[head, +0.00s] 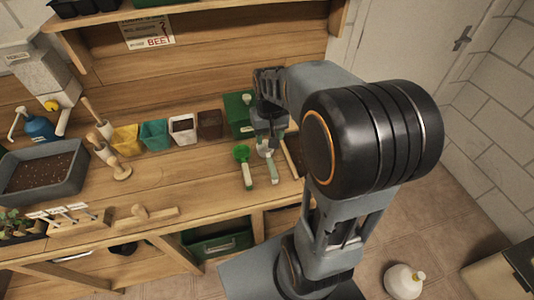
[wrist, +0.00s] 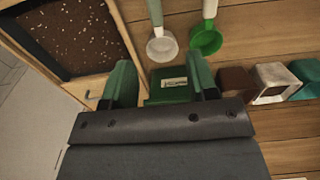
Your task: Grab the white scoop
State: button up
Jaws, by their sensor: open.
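The white scoop (wrist: 162,46) lies on the bench, its bowl toward my gripper in the wrist view. In the head view its pale handle (head: 273,173) shows, and the bowl is partly hidden under my gripper. My gripper (wrist: 160,62) is open and empty, its two green fingers spread apart. The white bowl appears just beyond the fingertips, between their lines; I see no contact. The green scoop (wrist: 206,40) lies close beside the white one, and also shows in the head view (head: 242,155).
A green box (wrist: 168,85) shows between my fingers. Brown (head: 210,124), white (head: 183,130) and teal (head: 154,136) pots stand in a row. A wood-edged tray of speckled soil (wrist: 75,38) lies beside the white scoop.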

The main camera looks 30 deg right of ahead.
send_over(270, 161)
notch_tip(270, 161, down, 8)
jog(key=shift+f, duration=0.1)
jog(key=shift+f+p, duration=0.35)
jog(key=shift+f, duration=2.8)
jog(key=shift+c, duration=0.3)
grip_shut()
